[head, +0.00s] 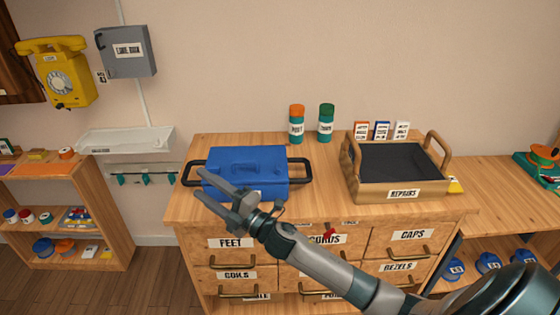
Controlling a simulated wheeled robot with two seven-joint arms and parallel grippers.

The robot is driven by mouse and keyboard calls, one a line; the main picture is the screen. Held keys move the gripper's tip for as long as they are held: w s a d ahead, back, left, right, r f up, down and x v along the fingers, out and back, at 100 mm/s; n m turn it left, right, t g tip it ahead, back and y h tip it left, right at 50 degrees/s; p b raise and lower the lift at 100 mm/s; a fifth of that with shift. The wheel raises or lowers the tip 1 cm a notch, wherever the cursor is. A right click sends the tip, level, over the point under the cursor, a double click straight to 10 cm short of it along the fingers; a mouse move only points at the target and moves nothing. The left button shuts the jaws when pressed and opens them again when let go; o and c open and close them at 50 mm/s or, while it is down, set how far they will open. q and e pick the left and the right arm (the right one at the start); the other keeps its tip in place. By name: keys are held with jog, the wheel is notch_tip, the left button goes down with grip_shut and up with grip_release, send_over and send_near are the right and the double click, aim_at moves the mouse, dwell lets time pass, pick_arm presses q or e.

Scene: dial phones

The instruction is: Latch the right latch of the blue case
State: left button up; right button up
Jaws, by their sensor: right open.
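The blue case (250,163) sits on the left part of the wooden cabinet top (325,207), with a black handle loop at each side. Its lid looks down. My right gripper (201,184) is open and empty, in front of the case's front left part, with its fingers pointing left. The gripper and wrist cover much of the case's front face, so I cannot make out the right latch or its state. I cannot tell whether the fingers touch the case. My left gripper is not in view.
A wooden tray marked REPAIRS (402,194) stands to the right of the case. Two labelled canisters, one with an orange lid (297,125) and one green (326,122), stand behind. Labelled drawers (410,235) with handles are below. Free top lies between case and tray.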

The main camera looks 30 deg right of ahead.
jog(key=w+a+r+n+g+y, duration=0.1)
jog(key=a+r+n+g+y, duration=0.3)
jog(key=r+n+g+y, duration=0.9)
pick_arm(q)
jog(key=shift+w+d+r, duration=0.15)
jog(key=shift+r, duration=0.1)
pick_arm(e)
jog(key=s+d+r+n+g+h, duration=0.1)
jog(key=d+n+h, duration=0.5)
jog(key=d, duration=1)
jog(key=s+d+r+n+g+h, duration=0.1)
jog(key=s+d+n+g+h, duration=0.1)
jog(key=d+n+h, duration=0.5)
jog(key=s+d+h, duration=0.1)
jog(key=d+h, duration=0.3)
jog(key=d, duration=0.6)
jog(key=shift+g+h, duration=0.3)
jog(key=shift+a+f, duration=0.1)
jog(key=shift+f, duration=0.05)
